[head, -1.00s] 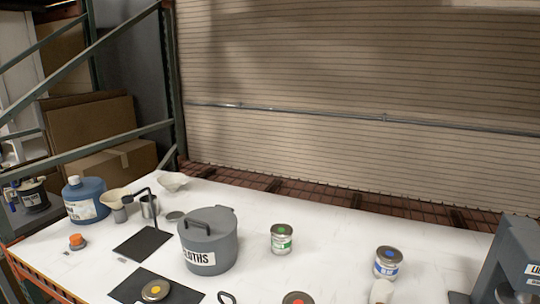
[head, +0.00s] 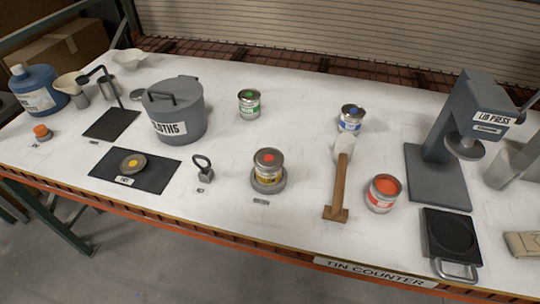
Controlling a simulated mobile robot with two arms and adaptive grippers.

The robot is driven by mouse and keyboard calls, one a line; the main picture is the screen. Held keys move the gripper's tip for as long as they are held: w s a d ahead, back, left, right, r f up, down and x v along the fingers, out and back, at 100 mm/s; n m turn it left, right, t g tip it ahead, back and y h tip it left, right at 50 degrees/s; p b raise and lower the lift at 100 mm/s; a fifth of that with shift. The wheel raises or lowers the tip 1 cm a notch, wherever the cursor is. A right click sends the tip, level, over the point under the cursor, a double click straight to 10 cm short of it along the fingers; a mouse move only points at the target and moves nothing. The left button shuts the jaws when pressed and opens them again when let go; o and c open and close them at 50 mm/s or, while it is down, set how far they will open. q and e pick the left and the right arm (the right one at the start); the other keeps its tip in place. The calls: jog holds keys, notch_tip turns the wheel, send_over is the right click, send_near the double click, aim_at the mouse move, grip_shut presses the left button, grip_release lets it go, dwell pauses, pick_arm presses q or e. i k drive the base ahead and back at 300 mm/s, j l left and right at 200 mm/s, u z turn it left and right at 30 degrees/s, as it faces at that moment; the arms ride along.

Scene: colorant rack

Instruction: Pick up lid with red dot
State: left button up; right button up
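The lid with a red dot (head: 268,155) is a round grey disc. It sits on top of a tin with a yellow label (head: 267,174), which stands in a round grey holder (head: 268,187) near the front middle of the counter. Another lid, with a yellow dot (head: 133,163), lies on a black mat at the front left. A tin showing red at its top (head: 383,193) stands to the right, apparently without a lid. Neither of my grippers is in view.
A small ring-handled tool (head: 203,170) lies left of the holder.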

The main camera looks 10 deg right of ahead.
aim_at(268, 159)
jog(key=z, duration=1.2)
jog(key=k+l, duration=0.2)
jog(key=k, duration=0.35)
